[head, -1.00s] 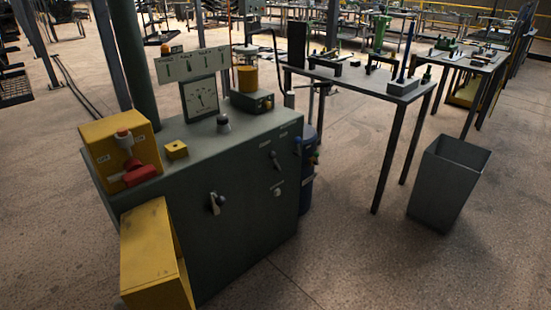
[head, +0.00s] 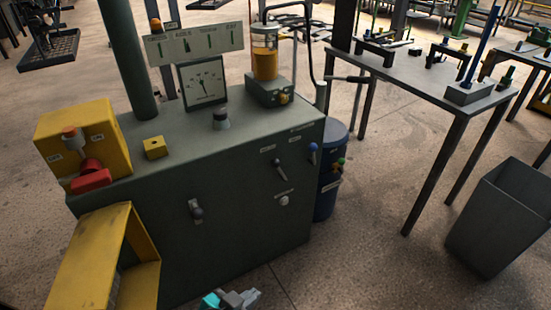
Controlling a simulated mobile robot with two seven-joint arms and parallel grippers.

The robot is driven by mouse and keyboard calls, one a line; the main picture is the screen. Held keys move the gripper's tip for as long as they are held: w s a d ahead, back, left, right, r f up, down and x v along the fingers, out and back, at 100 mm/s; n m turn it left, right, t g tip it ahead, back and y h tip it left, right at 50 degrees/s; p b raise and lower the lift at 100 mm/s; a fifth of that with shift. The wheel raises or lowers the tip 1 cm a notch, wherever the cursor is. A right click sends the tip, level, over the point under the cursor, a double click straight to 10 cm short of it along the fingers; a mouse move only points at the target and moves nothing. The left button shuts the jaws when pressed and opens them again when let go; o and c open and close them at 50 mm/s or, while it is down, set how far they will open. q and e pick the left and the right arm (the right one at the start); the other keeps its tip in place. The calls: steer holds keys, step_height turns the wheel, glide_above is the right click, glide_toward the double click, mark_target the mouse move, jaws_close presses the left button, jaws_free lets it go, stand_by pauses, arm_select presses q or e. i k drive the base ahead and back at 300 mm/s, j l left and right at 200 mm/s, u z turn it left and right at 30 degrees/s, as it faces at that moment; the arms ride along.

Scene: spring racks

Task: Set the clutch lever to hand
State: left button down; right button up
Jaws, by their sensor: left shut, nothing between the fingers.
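The dark green machine cabinet (head: 245,215) carries several controls on its front. A small lever (head: 279,165) sits on the upper right of the front, with small labels above it. Another dark lever (head: 196,209) hangs near the middle of the front. The labels are too small to read, so I cannot tell which is the clutch lever or its setting. My left gripper (head: 232,300) shows at the bottom edge, below and in front of the cabinet, shut and empty, apart from every lever. My right gripper is out of view.
A yellow box (head: 85,140) with a red handle stands on the cabinet's left end. An open yellow housing (head: 95,250) juts out at lower left. A blue drum (head: 327,185) stands right of the cabinet. A table (head: 420,82) and grey bin (head: 498,220) are farther right, with clear floor between.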

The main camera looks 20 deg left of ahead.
mark_target(274, 163)
steer(key=i+u, duration=0.1)
steer(key=i, duration=0.75)
